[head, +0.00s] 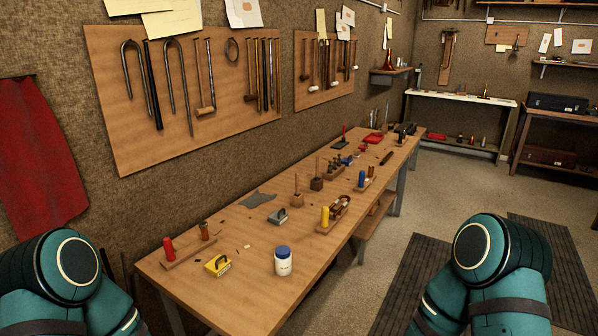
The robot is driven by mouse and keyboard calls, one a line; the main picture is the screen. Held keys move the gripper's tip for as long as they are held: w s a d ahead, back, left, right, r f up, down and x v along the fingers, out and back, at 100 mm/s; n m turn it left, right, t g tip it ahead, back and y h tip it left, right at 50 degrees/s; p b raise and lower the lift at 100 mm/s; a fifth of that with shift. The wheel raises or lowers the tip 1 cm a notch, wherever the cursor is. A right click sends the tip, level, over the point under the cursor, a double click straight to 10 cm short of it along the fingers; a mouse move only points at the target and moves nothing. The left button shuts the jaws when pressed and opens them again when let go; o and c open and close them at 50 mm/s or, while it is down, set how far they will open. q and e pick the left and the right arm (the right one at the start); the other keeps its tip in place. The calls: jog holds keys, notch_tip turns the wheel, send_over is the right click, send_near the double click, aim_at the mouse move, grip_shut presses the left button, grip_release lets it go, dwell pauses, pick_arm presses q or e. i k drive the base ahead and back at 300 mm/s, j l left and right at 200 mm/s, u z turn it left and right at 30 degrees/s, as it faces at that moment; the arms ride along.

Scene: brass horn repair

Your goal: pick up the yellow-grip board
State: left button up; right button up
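The yellow-grip board (329,229) lies near the front edge of the wooden workbench, right of the middle of the head view. It is a small wooden board with an upright yellow grip (325,215) at its near end and brown rounded pieces at its far end. Nothing of mine touches it. Only upper parts of my two arms show, at the lower left and lower right corners. Neither gripper is in view.
On the workbench (240,220), a red-grip board (187,253), a yellow block (217,265) and a white jar with a blue lid (283,262) stand nearer. A blue-grip board (364,184) stands farther back.

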aim_at(333, 210)
jog(key=i+l+u, duration=0.1)
jog(key=i+l, duration=0.4)
jog(key=l, duration=0.15)
jog(key=i+l+u, duration=0.15)
jog(key=l, duration=0.2)
jog(key=i+l+u, duration=0.1)
jog(key=i+l, duration=0.4)
jog(key=l, duration=0.25)
jog(key=i+l+u, duration=0.15)
jog(key=l, duration=0.2)
jog(key=i+l+u, duration=0.1)
jog(key=i+l, duration=0.15)
jog(key=l, duration=0.15)
jog(key=i+l, duration=0.15)
jog(key=l, duration=0.3)
jog(key=i+l+u, duration=0.15)
jog(key=l, duration=0.25)
jog(key=i+l+u, duration=0.15)
jog(key=l, duration=0.25)
jog(key=l+u, duration=0.4)
jog(key=l, duration=0.2)
jog(key=k, duration=0.05)
